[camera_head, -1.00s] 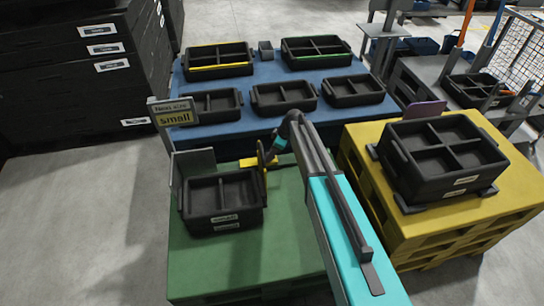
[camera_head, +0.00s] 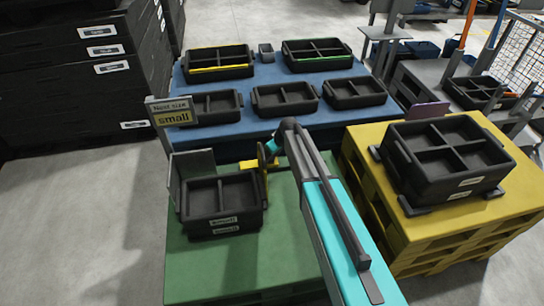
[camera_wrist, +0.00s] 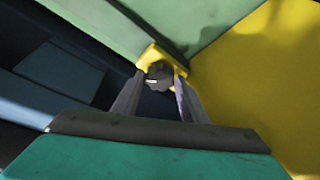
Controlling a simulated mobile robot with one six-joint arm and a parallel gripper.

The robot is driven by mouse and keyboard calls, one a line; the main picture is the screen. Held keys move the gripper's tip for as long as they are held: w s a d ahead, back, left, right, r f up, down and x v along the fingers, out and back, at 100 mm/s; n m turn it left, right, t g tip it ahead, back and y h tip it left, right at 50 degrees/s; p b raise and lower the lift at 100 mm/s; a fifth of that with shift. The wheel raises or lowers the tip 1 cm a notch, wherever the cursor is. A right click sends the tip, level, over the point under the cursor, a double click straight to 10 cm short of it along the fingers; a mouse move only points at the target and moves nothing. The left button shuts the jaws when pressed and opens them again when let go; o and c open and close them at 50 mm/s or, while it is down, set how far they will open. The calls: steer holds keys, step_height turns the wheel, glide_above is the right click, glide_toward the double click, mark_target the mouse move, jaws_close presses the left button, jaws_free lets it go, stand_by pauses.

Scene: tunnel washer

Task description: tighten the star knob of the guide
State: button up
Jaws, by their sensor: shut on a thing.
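The dark star knob (camera_wrist: 158,74) sits in front of a yellow bracket of the guide (camera_wrist: 150,52) in the wrist view. My gripper (camera_wrist: 157,80) is shut on the knob, with one finger on either side of it. In the head view, the guide's yellow part (camera_head: 248,164) and an upright dark plate stand beside the black tray on the green pallet. My gripper (camera_head: 268,150) is small there, at the plate's right side, and the knob cannot be made out.
A black divided tray (camera_head: 222,226) stands on the green pallet (camera_head: 285,265). A blue table (camera_head: 240,130) with several trays lies behind. A yellow pallet (camera_head: 400,240) with another black tray is to the right. A sign reading "small" (camera_head: 173,116) stands at the left.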

steer(key=o, duration=1)
steer(key=shift+o, duration=0.2)
steer(key=shift+n, duration=0.5)
